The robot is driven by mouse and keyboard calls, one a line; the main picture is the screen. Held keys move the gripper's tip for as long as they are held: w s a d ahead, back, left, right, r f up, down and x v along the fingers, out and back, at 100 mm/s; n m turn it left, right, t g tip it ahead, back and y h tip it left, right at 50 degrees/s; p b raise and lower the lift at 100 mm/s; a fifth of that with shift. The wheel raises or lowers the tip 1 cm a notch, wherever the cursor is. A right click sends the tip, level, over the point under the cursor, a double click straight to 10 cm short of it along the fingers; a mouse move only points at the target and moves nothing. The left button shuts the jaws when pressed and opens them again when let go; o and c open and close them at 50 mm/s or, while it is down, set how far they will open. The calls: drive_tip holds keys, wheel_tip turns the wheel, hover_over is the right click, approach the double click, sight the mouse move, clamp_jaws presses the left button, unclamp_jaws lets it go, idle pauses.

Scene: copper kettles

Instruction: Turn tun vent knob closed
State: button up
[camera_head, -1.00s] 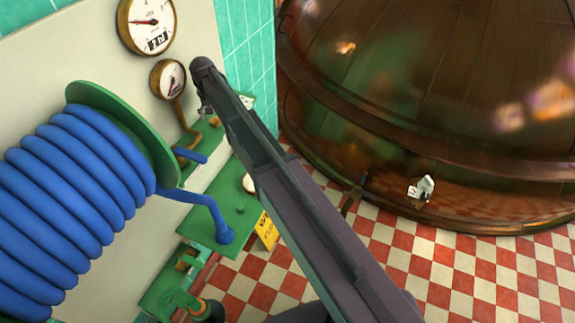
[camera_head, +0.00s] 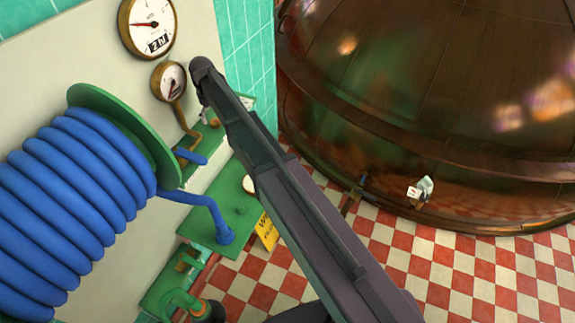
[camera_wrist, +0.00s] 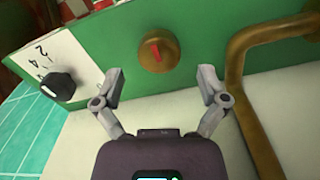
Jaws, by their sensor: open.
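A round brass knob (camera_wrist: 158,52) with a red pointer mark is on a green panel (camera_wrist: 205,28) in the wrist view. The red mark stands nearly upright. My gripper (camera_wrist: 161,75) is open, its two fingers spread to the left and right below the knob, and nothing is between them. In the picture the knob lies centred beyond the fingertips, with no visible contact. A black knob (camera_wrist: 56,86) beside a white numbered scale (camera_wrist: 44,58) is to the left. I cannot tell from labels which is the tun vent knob. My arm hides the gripper in the head view.
A brass pipe (camera_wrist: 236,75) bends close to the right finger. In the head view, a blue hose reel (camera_head: 70,205) and gauges (camera_head: 152,25) are on the left wall. A large copper kettle (camera_head: 400,90) fills the right, above a checkered floor (camera_head: 480,275).

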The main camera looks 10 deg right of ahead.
sight(214, 121)
drive_tip(key=shift+r+p, duration=6.35)
drive_tip(key=shift+r, duration=0.4)
drive_tip(key=s+d+f+m+b, duration=0.6)
drive_tip(key=s+d+f+b, duration=1.2)
drive_tip(key=s+d, duration=0.3)
drive_tip(key=shift+s+f+b, duration=0.4)
drive_tip(key=shift+s+f, duration=0.25)
drive_tip(key=shift+s, duration=0.1)
drive_tip(key=shift+m, duration=0.7)
drive_tip(key=s, duration=0.2)
drive_tip(key=s+d, duration=0.2)
drive_tip(key=s, duration=0.1)
drive_tip(key=shift+s, duration=0.3)
